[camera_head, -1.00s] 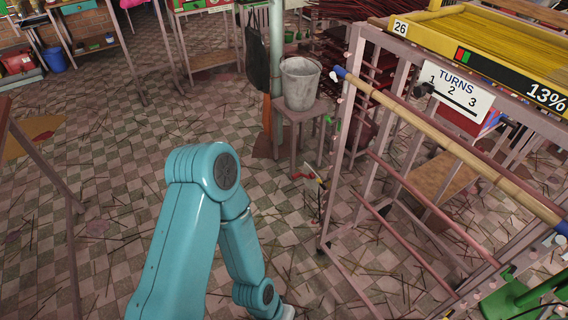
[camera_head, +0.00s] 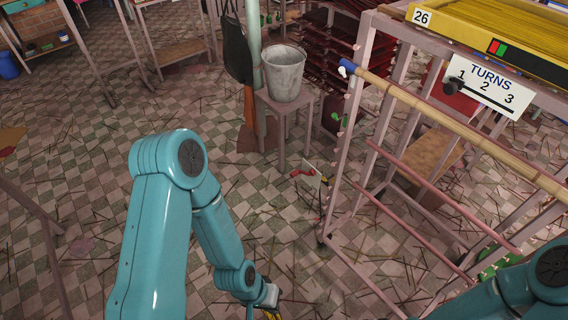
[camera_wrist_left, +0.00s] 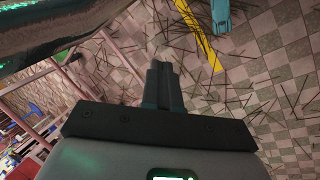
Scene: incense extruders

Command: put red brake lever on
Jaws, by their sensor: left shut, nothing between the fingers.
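A small red lever-like part (camera_head: 303,172) shows in the head view, low beside the near left post of the wooden rack (camera_head: 346,150), next to a small pale card. It may be the red brake lever; it is too small to tell its position. My left gripper (camera_head: 270,311) is at the bottom edge of the head view, below and left of that part and apart from it. In the left wrist view the left gripper (camera_wrist_left: 163,84) is shut and empty, with floor behind it. My right arm shows at the lower right of the head view, but its gripper is out of frame.
A grey bucket (camera_head: 284,75) stands on a stool (camera_head: 282,108) behind the red part. Incense sticks litter the tiled floor, which is otherwise open to the left.

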